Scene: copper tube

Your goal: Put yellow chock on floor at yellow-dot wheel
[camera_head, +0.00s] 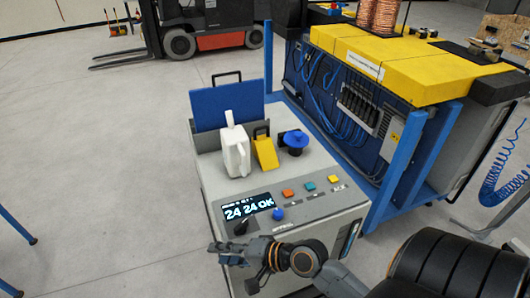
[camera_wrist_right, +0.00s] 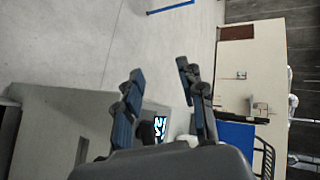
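The yellow chock (camera_head: 265,152) is a small wedge with a dark handle at its top. It stands on top of the grey cabinet (camera_head: 215,172), between a white jug (camera_head: 235,150) and a blue round knob (camera_head: 295,141). My right gripper (camera_head: 222,252) is in front of the cabinet's near edge, well apart from the chock. In the right wrist view its two fingers (camera_wrist_right: 161,88) are spread with nothing between them. I cannot make out a yellow-dot wheel in either view. My left gripper is not in view.
The cabinet has a lit display (camera_head: 248,207) and coloured buttons. A blue-framed machine with yellow top blocks (camera_head: 400,70) stands directly to its right. A forklift (camera_head: 205,25) with dark wheels stands at the back. The floor (camera_head: 100,150) to the left is largely clear.

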